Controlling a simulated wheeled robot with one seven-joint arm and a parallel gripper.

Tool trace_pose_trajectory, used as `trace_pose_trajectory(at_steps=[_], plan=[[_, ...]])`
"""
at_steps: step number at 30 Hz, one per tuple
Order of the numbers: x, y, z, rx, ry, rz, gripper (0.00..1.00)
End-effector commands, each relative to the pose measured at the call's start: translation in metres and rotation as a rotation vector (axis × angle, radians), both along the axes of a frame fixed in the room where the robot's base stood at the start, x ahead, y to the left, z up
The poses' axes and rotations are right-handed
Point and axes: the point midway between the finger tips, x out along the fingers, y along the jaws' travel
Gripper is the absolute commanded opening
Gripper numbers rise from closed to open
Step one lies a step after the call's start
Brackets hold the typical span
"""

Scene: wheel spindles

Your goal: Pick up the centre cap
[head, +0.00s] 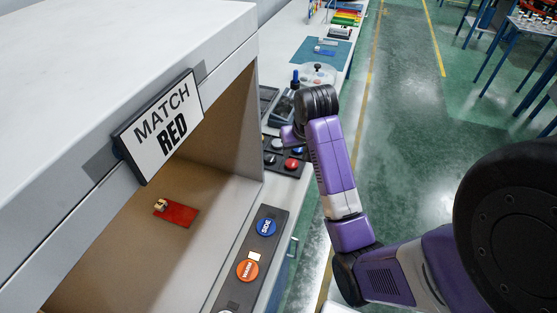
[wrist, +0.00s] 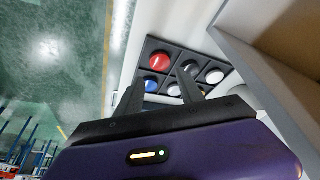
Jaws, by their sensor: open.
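Several round caps sit in a dark compartment tray (wrist: 147,45) on the white bench, and I cannot tell which one is meant by the centre cap. In the wrist view these include a red cap (wrist: 160,62), a blue cap (wrist: 151,84) below it, and white or grey caps (wrist: 214,76) to the right. The red cap also shows in the head view (head: 291,164). My gripper (wrist: 155,80) is open and empty, its fingers pointing at the tray from above and apart from the caps as far as I can see. The right finger covers part of the tray.
A "MATCH RED" sign (head: 160,122) hangs on a grey cabinet; inside lies a red plate (head: 178,213) with a small brass-coloured part. A button panel with blue (head: 266,227) and orange (head: 247,270) buttons runs along the bench edge. The cabinet wall stands close beside the tray.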

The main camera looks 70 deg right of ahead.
Motion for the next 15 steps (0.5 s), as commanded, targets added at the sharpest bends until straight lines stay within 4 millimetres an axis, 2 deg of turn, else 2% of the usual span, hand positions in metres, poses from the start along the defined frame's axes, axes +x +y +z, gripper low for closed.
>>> trace_pose_trajectory(at_steps=[11,15], plan=[[0.005,-0.008,-0.028,0.002,0.002,-0.001,0.45],[0.006,-0.011,-0.046,0.004,0.004,-0.001,0.45]])
